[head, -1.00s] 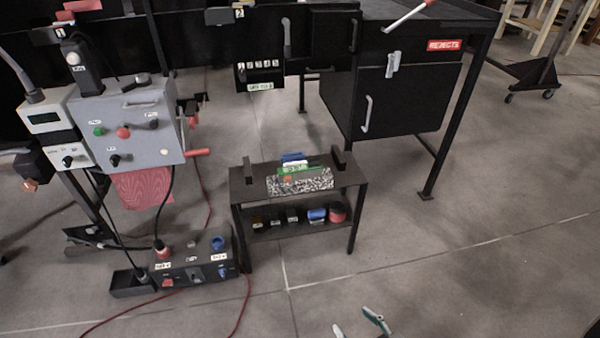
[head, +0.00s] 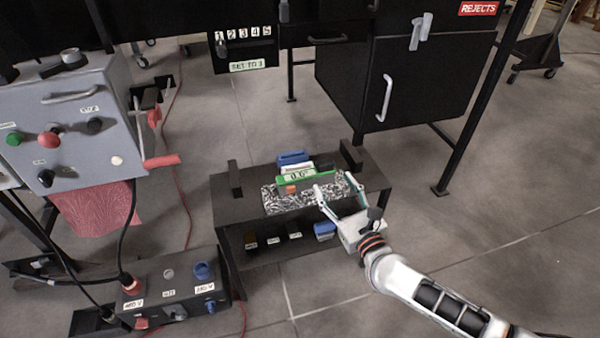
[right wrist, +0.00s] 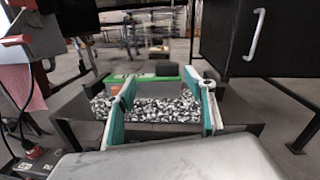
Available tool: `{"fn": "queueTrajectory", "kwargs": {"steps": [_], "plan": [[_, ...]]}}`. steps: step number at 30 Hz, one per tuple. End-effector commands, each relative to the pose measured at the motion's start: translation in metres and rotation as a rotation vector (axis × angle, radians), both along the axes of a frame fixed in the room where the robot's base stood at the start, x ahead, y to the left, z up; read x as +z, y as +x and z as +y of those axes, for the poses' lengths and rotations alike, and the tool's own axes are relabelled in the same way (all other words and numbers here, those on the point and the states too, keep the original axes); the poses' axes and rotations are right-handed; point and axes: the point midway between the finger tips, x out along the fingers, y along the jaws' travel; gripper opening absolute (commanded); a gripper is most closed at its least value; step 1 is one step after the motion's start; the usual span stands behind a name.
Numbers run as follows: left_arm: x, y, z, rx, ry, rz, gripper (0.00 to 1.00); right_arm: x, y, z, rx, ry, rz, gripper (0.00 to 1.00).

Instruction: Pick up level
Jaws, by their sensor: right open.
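The level, which I take to be the grey body with a green top and a "0.0" readout (head: 306,177), sits on a small black bench at the speckled block (head: 280,201). An orange-red spot shows at its left end. My right gripper (head: 335,187) is open and empty, at the right end of the level. In the right wrist view the teal fingers of the gripper (right wrist: 160,82) are spread, with the level's green edge (right wrist: 118,78) and the speckled block (right wrist: 155,110) seen ahead between and around them. Contact cannot be told. My left gripper is out of view.
The black bench (head: 235,209) has upright posts at both sides and a lower shelf with several small items. Blue (head: 293,158) and white things stand behind the level. A control box (head: 175,290) with cables is at left; a black reject cabinet (head: 420,85) is behind.

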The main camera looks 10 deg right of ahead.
Motion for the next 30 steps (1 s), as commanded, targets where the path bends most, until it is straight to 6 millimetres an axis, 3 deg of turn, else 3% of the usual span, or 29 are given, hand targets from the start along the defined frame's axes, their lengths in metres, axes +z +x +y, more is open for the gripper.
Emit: {"fn": "queueTrajectory", "kwargs": {"steps": [1, 6, 24, 30], "plan": [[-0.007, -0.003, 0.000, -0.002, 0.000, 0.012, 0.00, -0.013, 0.006, -0.006, -0.015, 0.060, 0.027, 0.54], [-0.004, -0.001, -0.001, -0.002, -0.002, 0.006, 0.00, -0.014, 0.019, -0.015, -0.041, 0.159, 0.051, 0.54], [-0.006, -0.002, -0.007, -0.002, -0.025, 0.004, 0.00, -0.009, 0.083, -0.005, -0.040, 0.158, 0.051, 0.54], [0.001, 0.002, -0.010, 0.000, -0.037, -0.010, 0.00, -0.008, 0.093, -0.005, -0.040, 0.157, 0.050, 0.54]]}}
